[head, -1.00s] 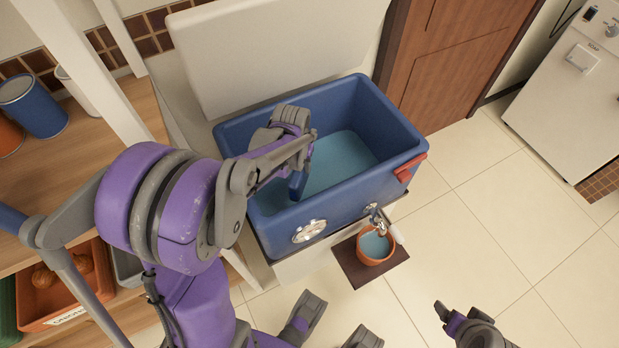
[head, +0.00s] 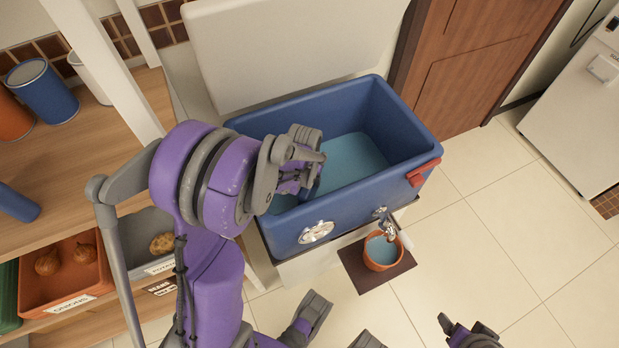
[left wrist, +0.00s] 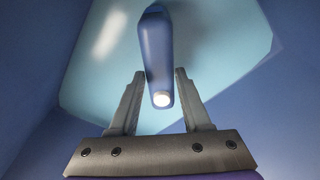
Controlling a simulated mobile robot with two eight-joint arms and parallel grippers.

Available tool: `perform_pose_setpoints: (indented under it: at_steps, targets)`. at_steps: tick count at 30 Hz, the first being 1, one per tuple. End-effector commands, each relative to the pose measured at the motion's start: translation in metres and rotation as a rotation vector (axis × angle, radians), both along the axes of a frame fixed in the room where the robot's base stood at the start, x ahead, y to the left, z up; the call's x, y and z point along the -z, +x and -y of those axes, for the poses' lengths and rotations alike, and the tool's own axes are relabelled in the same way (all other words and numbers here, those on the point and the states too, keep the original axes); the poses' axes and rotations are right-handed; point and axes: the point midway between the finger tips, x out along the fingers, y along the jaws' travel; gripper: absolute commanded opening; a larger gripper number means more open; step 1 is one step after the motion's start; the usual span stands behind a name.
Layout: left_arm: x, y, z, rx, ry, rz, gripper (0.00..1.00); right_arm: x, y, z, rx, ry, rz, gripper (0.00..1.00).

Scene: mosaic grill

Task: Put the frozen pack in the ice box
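The ice box (head: 290,228) is a blue open-topped tub with pale blue contents, in the middle of the head view. My left gripper (head: 318,172) is inside its opening, pointing down. In the left wrist view, the frozen pack (left wrist: 158,58), a narrow blue piece with a bright white end, lies between and beyond the fingertips of my left gripper (left wrist: 160,75). The fingers are parted, with thin gaps beside the pack. In the head view the pack is mostly hidden by the gripper. My right gripper (head: 462,330) is at the bottom edge, partly cut off.
The white lid (head: 290,50) stands open behind the box. An orange cup (head: 382,253) sits on a dark mat below the tap. A wooden shelf at left holds an onion bin (head: 75,295), a grey bin (head: 145,228) and canisters. Tiled floor (head: 510,210) is clear at right.

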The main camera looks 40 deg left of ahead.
Motion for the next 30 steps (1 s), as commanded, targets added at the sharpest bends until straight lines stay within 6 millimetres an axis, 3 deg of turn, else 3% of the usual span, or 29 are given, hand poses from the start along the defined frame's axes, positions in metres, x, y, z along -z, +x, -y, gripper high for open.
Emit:
perform_pose_setpoints:
  at_steps: [1, 4, 16, 30]
  targets:
    - [0.000, 0.000, 0.000, 0.000, 0.000, 0.000, 0.59, 0.000, 0.000, 0.000, 0.000, 0.000, 0.000, 0.80]
    - [-0.001, 0.000, 0.000, 0.000, 0.000, 0.000, 0.74, 0.000, 0.000, 0.000, 0.000, 0.000, 0.000, 0.80]
    - [-0.010, -0.001, 0.000, 0.000, 0.000, 0.000, 0.74, -0.006, 0.000, 0.000, 0.000, 0.000, 0.002, 0.80]
    - [-0.102, -0.014, 0.004, -0.001, 0.000, 0.000, 0.74, -0.030, 0.001, 0.000, 0.000, 0.000, 0.010, 0.80]
